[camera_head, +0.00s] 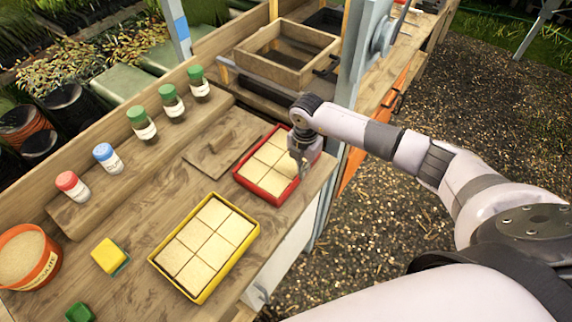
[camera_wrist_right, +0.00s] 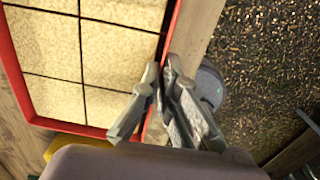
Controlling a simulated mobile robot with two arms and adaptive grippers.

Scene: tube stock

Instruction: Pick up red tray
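The red tray (camera_head: 262,191) lies on the wooden bench near its right end, filled with square tan blocks. It also shows in the right wrist view (camera_wrist_right: 85,129), where its rim runs down to the fingers. My right gripper (camera_head: 302,170) is at the tray's right rim. In the right wrist view the fingers (camera_wrist_right: 163,72) point down, close together, one on each side of the rim, and look shut on it. The tray appears to rest flat on the bench. My left gripper is in neither view.
A yellow tray (camera_head: 241,245) of similar blocks lies nearer on the bench. Several capped bottles (camera_head: 171,103) stand on a step at the back. A wooden frame box (camera_head: 265,67) and a post (camera_head: 356,55) stand beyond the red tray. Gravel ground lies right of the bench.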

